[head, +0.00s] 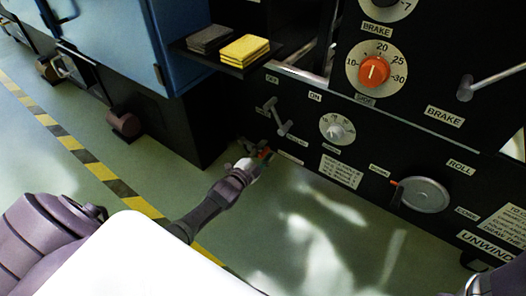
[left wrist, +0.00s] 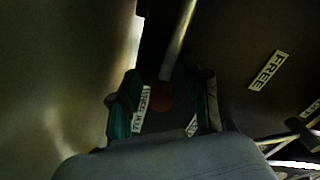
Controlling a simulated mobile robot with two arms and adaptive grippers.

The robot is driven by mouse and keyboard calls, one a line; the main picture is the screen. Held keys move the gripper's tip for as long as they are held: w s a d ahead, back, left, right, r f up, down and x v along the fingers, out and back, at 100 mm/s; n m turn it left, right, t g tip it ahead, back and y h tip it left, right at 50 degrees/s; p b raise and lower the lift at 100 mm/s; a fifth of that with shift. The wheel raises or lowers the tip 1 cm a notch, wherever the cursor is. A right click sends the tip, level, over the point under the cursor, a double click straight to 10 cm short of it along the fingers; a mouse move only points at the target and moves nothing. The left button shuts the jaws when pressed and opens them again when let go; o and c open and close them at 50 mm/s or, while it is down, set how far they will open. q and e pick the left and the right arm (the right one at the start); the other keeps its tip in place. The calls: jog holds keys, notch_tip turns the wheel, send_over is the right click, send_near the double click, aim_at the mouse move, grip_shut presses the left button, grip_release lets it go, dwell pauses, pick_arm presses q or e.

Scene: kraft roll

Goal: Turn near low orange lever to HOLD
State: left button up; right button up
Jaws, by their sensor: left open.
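My left gripper (head: 262,155) is low at the black machine's front, near the floor. A bit of the orange lever (head: 266,153) shows at its fingertips in the head view. In the left wrist view, the lever is a metal rod with an orange-red end (left wrist: 162,96). That end appears between the two spread fingers of the left gripper (left wrist: 168,103); I cannot tell whether they touch it. A label reading FREE (left wrist: 268,70) is to the right. Another label (left wrist: 141,110) beside the left finger is too dark to read. My right gripper is not clearly visible.
The black machine (head: 290,110) carries a grey lever (head: 275,115), a small dial (head: 337,129), an orange knob (head: 374,72) and a round handle (head: 423,194). A shelf (head: 205,57) holding yellow and dark pads juts out above. The green floor (head: 150,165) is open at left.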

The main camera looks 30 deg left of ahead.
pick_arm(q)
jog(key=s, duration=1.2)
jog(key=shift+a, duration=0.45)
